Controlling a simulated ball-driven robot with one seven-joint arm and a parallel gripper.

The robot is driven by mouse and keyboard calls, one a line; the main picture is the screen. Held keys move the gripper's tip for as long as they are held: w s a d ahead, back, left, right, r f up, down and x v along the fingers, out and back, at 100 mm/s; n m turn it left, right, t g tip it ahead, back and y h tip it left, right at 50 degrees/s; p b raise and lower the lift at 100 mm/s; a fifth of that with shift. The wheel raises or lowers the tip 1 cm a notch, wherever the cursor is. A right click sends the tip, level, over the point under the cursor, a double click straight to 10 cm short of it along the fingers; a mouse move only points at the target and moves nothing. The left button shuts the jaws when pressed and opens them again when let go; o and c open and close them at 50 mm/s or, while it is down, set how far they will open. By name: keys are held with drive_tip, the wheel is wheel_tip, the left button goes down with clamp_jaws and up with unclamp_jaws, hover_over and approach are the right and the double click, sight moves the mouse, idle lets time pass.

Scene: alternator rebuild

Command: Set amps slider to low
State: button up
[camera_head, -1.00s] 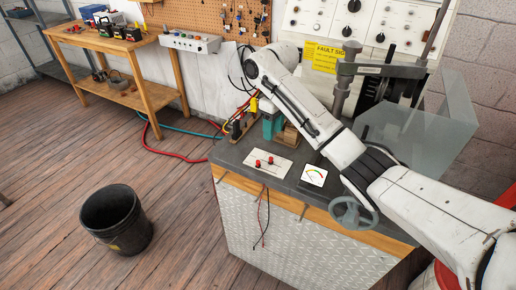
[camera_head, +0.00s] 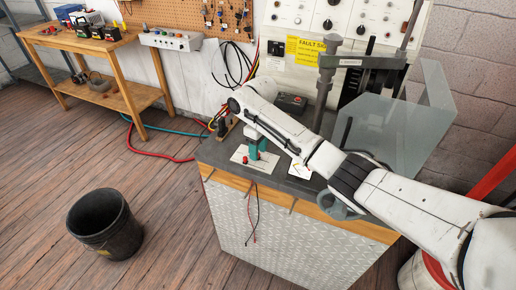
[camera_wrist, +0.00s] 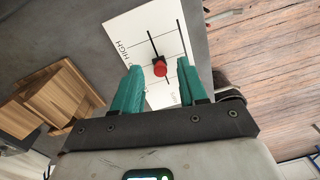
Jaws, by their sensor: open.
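A white slider panel (camera_head: 240,155) lies on the dark bench top. One red slider knob (camera_head: 245,159) shows in the head view, left of my teal gripper (camera_head: 257,155), which hides part of the panel. In the wrist view the panel (camera_wrist: 135,35) has a dark slot with cross marks and the word HIGH at its left. A red knob (camera_wrist: 160,68) sits on that slot, between the tips of my gripper (camera_wrist: 159,76). The teal fingers are apart, one on each side of the knob, with gaps. I cannot read which slider is amps.
A meter (camera_head: 299,171) stands partly hidden behind my arm. A clear shield (camera_head: 395,125) and a dark post (camera_head: 327,90) stand right of the panel. Wooden blocks (camera_wrist: 65,98) lie at the left in the wrist view. A black bucket (camera_head: 103,222) stands on the floor.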

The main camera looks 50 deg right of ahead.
clamp_jaws()
idle(0.3)
idle(0.4)
